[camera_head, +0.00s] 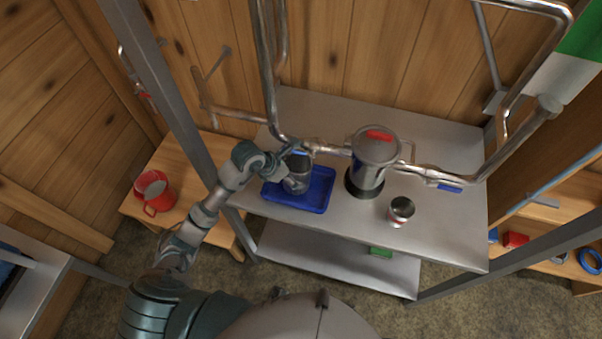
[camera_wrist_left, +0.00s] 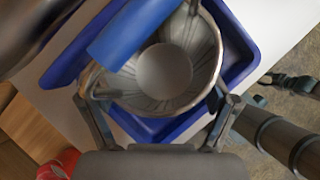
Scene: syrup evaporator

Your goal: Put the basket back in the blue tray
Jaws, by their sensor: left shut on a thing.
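The metal basket (camera_head: 297,182) is upright within the outline of the blue tray (camera_head: 318,204) on the steel table. Its blue handle (camera_wrist_left: 130,30) crosses one side of its rim in the left wrist view, where the basket's hollow inside (camera_wrist_left: 190,50) shows above the tray (camera_wrist_left: 240,45). I cannot tell whether its base touches the tray floor. My left gripper (camera_head: 284,160) reaches in from the left and is shut on the basket, with a finger on either side of it in the wrist view (camera_wrist_left: 157,100). My right gripper is not in view.
A lidded steel pot (camera_head: 370,165) stands right of the tray, with a small can (camera_head: 401,210) in front of it. Metal pipes (camera_head: 330,150) run behind and above the tray. The table's right front is clear.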

